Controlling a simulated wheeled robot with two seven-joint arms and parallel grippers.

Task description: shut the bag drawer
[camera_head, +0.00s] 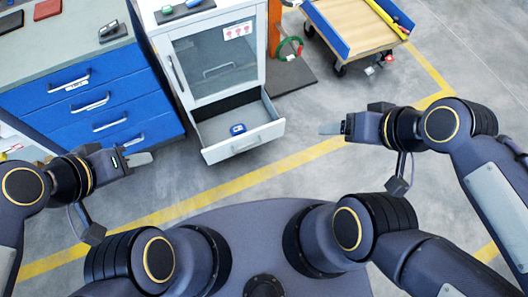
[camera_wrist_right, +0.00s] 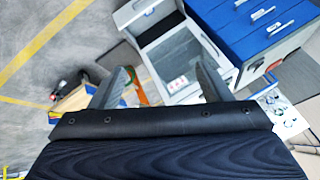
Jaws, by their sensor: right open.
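The open drawer (camera_head: 243,145) is white and pulled out from the bottom of a white cabinet (camera_head: 215,60). A small blue and white item (camera_head: 237,129) lies inside it. The drawer also shows at the top of the right wrist view, with the blue item (camera_wrist_right: 147,12) in it. My left gripper (camera_head: 146,159) is left of the drawer, apart from it; its fingers overlap, so its opening is unclear. My right gripper (camera_head: 328,129) is right of the drawer, apart from it. In the right wrist view my right gripper (camera_wrist_right: 160,82) is open and empty, its fingers spread.
A blue drawer unit (camera_head: 95,100) stands left of the white cabinet, its drawers shut. A cart (camera_head: 350,28) with a wooden bed and blue sides stands at the upper right. A green ring (camera_head: 290,48) is beside an orange post. The floor before the drawer is clear.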

